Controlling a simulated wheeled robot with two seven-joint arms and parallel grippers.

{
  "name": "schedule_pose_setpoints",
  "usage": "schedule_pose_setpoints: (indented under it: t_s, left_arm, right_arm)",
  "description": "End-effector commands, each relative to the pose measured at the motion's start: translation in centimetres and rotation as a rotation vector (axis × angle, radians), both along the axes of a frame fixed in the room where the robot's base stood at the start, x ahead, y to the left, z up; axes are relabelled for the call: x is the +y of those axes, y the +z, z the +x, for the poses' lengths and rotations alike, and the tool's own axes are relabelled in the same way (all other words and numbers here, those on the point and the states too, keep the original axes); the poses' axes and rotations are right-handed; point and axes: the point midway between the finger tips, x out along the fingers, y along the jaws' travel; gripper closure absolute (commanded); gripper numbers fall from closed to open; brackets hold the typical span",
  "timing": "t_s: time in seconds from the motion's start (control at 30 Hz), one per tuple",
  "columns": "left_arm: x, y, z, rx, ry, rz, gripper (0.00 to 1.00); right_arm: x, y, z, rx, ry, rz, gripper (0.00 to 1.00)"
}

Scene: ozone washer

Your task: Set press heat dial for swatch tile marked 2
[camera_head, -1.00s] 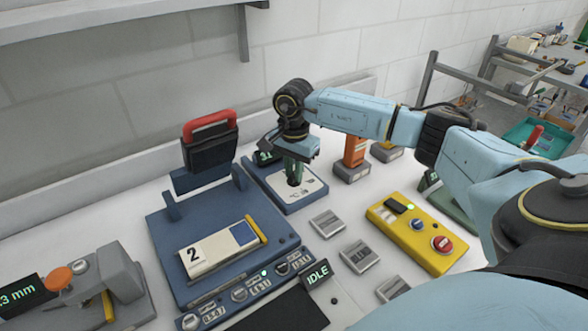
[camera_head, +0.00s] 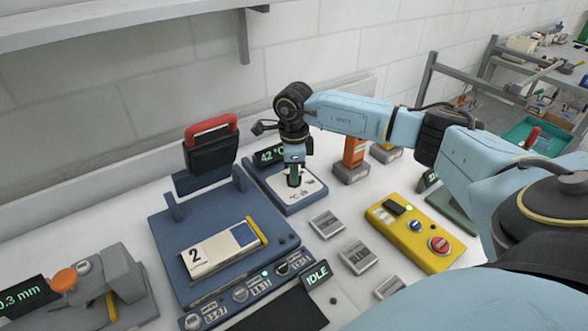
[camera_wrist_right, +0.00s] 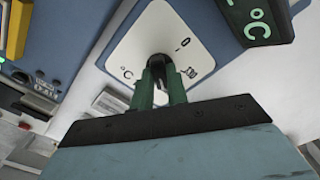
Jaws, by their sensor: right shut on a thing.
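The heat dial's knob (camera_wrist_right: 159,61) is a dark round piece on a white plate (camera_head: 312,188) marked with °C, set in a blue block. My right gripper (camera_head: 294,180) points down at the plate and is shut on the knob; its green fingers (camera_wrist_right: 161,82) hide part of it. The display (camera_head: 270,156) beside the dial reads 42 °C. The swatch tile (camera_head: 212,250), cream with a blue patch and marked 2, lies on the blue press (camera_head: 175,240). The press's dark upper part with its red handle (camera_head: 211,128) is raised. My left gripper is not in view.
An IDLE display (camera_head: 317,274) stands at the press's front right corner. A yellow box (camera_head: 411,237) with blue and red buttons is to the right. Several grey blocks (camera_head: 358,257) lie between. A thickness gauge (camera_head: 105,285) stands at the left. An orange-handled tool (camera_head: 354,152) stands behind.

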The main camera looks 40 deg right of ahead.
Motion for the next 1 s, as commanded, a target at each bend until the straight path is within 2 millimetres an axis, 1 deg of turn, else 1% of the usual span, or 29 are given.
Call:
schedule_pose_setpoints:
  t_s: [0.6,0.8,1.0]
  left_arm:
    - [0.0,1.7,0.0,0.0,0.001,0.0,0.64]
    - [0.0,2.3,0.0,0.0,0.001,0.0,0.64]
    - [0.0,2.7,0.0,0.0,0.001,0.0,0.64]
  right_arm:
    - [-0.1,0.2,0.0,-0.002,-0.586,-0.001,1.0]
    - [-0.1,0.2,0.1,-0.002,-0.756,-0.001,1.0]
    - [-0.1,0.2,0.1,-0.002,-0.887,-0.001,1.0]
